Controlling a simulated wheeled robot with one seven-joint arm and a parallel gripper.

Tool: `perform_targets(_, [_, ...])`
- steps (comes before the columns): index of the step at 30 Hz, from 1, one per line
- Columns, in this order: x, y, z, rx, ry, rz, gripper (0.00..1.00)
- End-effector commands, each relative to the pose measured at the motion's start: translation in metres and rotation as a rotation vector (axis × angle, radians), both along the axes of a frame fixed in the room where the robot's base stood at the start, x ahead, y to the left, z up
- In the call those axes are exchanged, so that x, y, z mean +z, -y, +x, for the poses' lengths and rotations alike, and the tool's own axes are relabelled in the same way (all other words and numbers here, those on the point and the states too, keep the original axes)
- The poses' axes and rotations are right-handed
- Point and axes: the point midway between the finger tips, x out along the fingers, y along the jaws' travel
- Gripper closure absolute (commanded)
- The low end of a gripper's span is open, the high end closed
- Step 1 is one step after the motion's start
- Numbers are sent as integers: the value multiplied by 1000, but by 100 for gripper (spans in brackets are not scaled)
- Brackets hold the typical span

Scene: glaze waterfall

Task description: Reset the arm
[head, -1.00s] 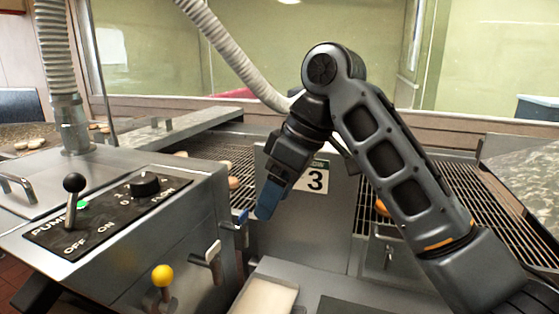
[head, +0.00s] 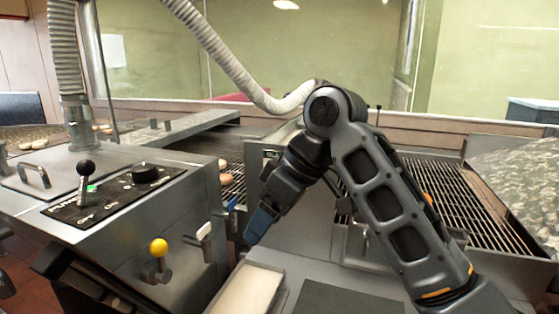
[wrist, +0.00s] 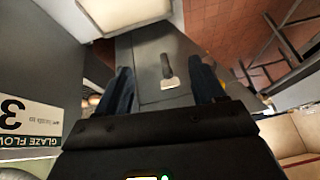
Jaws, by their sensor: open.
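My gripper (head: 258,228) shows in the head view with its blue fingers pointing down and left. It hangs in the air to the right of the grey control cabinet (head: 190,225). My arm is bent, with its elbow high in the middle of the picture. In the wrist view my gripper (wrist: 165,85) has its two dark blue fingers apart. A lever with a pale tip (wrist: 170,84) shows beyond the gap between them, and nothing is held.
The cabinet carries a black-knobbed pump lever (head: 86,168), a black dial (head: 145,174), a yellow knob (head: 158,247) and a white-tipped lever (head: 204,231). A pale tray (head: 248,290) lies below my gripper. A wire conveyor (head: 470,205) runs behind my arm. A hose (head: 225,62) hangs above.

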Motion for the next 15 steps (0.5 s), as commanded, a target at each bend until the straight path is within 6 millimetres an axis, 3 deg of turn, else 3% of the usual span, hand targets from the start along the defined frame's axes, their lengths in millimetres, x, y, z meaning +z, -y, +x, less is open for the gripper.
perform_targets(8, [-43,-14,-10,-79,3,122,32])
perform_targets(15, [-101,-25,-30,-229,14,291,32])
